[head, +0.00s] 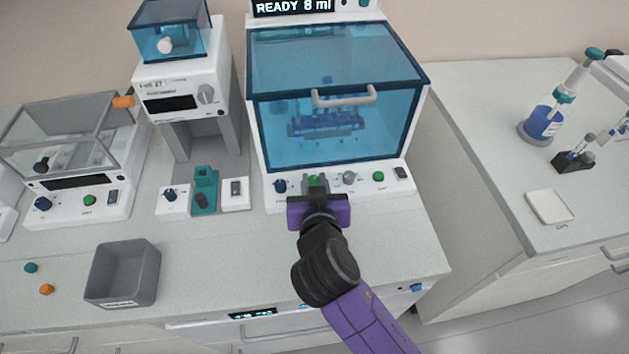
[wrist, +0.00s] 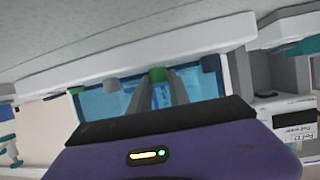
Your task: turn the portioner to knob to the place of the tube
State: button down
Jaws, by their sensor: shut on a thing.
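The portioner (head: 340,60) is the white machine with a blue see-through hood, its display reading "READY 8 ml". Its front panel carries a dark blue knob (head: 280,186), a green knob (head: 314,181), a grey knob (head: 349,177), a green button (head: 379,176) and a dark switch (head: 401,172). My gripper (head: 316,188) is at the panel, its fingers shut on the green knob. In the wrist view, the fingers (wrist: 160,92) flank the green knob (wrist: 157,74). The knob's pointer and label are too small or hidden to read. A blue tube rack (head: 325,123) shows dimly through the closed hood.
A teal holder (head: 205,177) and small white boxes stand left of the portioner. A grey bin (head: 122,274) and two small caps lie on the front left of the bench. A gap separates it from the right bench (head: 480,130). The bench beside my gripper is clear.

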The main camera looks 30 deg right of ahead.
jog(key=shift+s+d+r+n+y+p, duration=0.1)
jog(key=shift+n+y+p, duration=0.35)
jog(key=shift+p, duration=0.2)
jog(key=n+y+p, duration=0.2)
jog(key=p, duration=0.1)
jog(key=shift+d+r+t+y, duration=0.1)
jog(key=shift+d+t+y, duration=0.05)
jog(key=shift+t+y, duration=0.15)
jog(key=n+y+p, duration=0.1)
jog(key=n+y, duration=0.2)
jog(key=shift+d, duration=0.15)
jog(key=n+y, duration=0.1)
jog(key=n+y+b, duration=0.2)
jog(key=shift+d+f+y, duration=0.25)
jog(key=shift+f+y, duration=0.1)
jog(key=shift+f, duration=0.05)
jog(key=n+g+y+b, duration=0.1)
jog(key=n+y+b, duration=0.1)
jog(key=shift+w+d+g+y+b, duration=0.15)
jog(key=shift+w+g+y+b, duration=0.15)
jog(key=shift+g+b, duration=0.1)
jog(key=n+g+y+b, duration=0.1)
jog(key=n+g+y, duration=0.1)
jog(key=n, duration=0.1)
jog(key=shift+d+r+y+b, duration=0.15)
jog(key=shift+y+b, duration=0.25)
jog(key=shift+n+g+y+b, duration=0.4)
jog(key=shift+n+g+y, duration=0.1)
jog(key=shift+n+g, duration=0.5)
